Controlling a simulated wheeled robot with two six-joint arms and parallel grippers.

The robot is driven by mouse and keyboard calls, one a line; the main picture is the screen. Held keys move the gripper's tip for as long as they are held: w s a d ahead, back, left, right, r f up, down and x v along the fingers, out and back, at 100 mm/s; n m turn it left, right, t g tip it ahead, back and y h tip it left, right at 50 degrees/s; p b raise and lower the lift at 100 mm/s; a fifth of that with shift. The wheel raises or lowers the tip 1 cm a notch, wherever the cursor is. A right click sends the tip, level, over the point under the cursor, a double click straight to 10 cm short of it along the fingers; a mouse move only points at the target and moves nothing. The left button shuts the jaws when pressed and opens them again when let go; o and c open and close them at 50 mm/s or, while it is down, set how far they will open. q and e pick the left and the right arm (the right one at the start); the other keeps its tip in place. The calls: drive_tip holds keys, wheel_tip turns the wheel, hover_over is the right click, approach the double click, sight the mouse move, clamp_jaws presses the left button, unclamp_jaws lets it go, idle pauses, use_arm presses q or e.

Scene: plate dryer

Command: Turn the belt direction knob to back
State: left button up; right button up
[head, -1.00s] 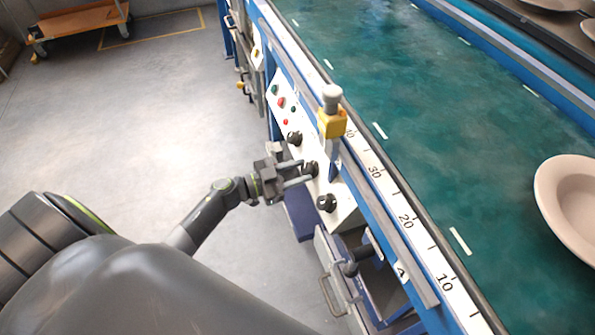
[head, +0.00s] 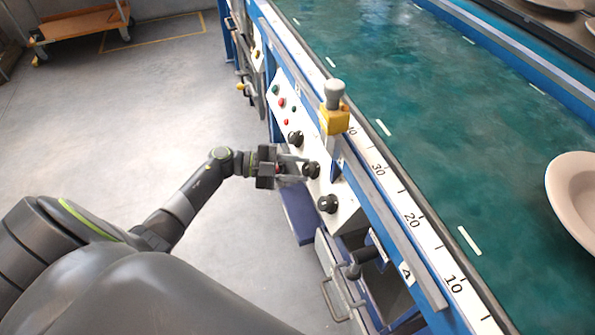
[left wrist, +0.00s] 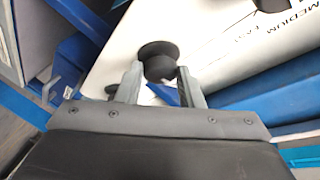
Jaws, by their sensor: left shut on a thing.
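A white control panel (head: 343,190) on the side of the belt machine carries three black knobs in a row: a far one (head: 295,138), a middle one (head: 311,170) and a near one (head: 327,204). My left gripper (head: 301,169) comes in from the left and is shut on the middle knob. In the left wrist view the black knob (left wrist: 158,55) sits between the two grey fingertips (left wrist: 160,78). I cannot read which label belongs to the held knob. My right gripper is not in view.
A yellow box with a grey button (head: 334,115) stands above the panel by the green belt (head: 440,110). A plate (head: 575,195) lies on the belt at right. A crank handle (head: 358,268) juts out below the panel.

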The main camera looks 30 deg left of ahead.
use_arm(q)
drive_tip(key=shift+w+a+m+g, duration=0.1)
drive_tip(key=shift+m+g, duration=0.2)
drive_tip(key=shift+m, duration=0.5)
drive_tip(key=shift+r+m+g+b, duration=0.1)
drive_tip(key=shift+m+g+b, duration=0.35)
drive_tip(key=shift+m, duration=0.35)
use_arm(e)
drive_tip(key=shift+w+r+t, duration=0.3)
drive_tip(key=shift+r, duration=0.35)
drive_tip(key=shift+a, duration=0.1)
use_arm(q)
drive_tip(key=o, duration=1)
drive_tip(key=shift+c, duration=0.2)
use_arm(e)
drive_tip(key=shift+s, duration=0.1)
